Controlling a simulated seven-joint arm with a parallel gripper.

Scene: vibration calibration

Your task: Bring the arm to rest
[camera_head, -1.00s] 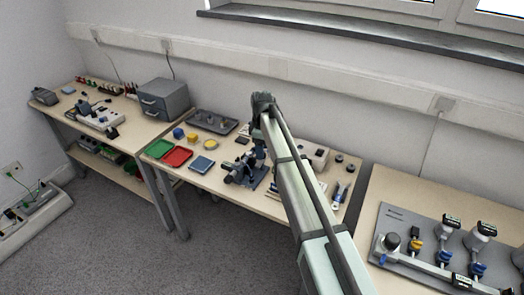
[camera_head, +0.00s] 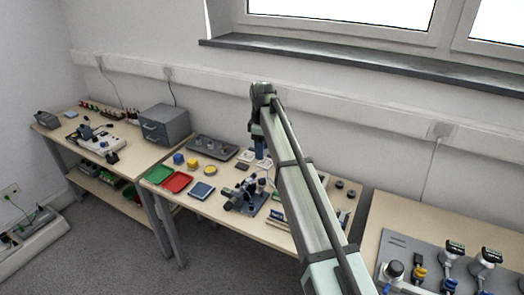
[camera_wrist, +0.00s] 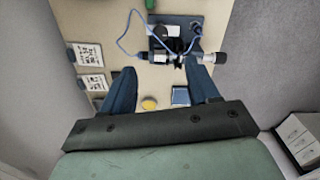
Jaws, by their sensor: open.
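My arm (camera_head: 305,205) reaches from the lower right over the middle table (camera_head: 221,218). My gripper (camera_head: 262,158) hangs from its end, pointing down. In the wrist view my gripper (camera_wrist: 163,80) shows two dark blue fingers spread wide, with nothing held between them. Below and between them lie a yellow round piece (camera_wrist: 150,103) and a blue square piece (camera_wrist: 181,96). A dark device on a blue base plate (camera_wrist: 178,40) with a blue cable lies beyond the fingertips.
A green tray (camera_head: 159,174), a red tray (camera_head: 176,182) and a grey tray (camera_head: 212,147) lie on the middle table. A grey drawer box (camera_head: 165,125) stands on the left table. The right table holds a panel with valves (camera_head: 400,245). The wall and window are behind.

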